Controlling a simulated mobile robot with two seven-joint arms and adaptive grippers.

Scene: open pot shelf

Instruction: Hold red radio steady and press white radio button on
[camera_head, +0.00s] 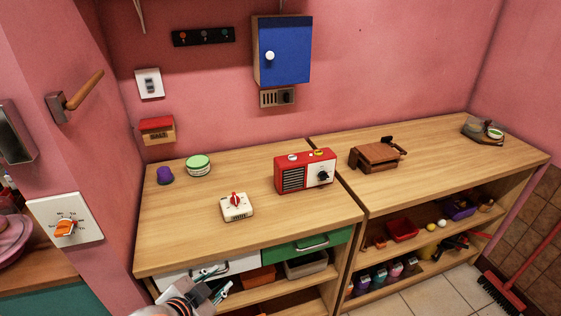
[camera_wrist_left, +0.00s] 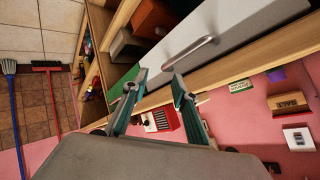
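My right gripper is out of view.
A white timer with a red dial (camera_head: 236,207) stands front left of the radio. A brown wooden device (camera_head: 376,157) is to the right. Drawers with handles (camera_head: 308,246) front the counter.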

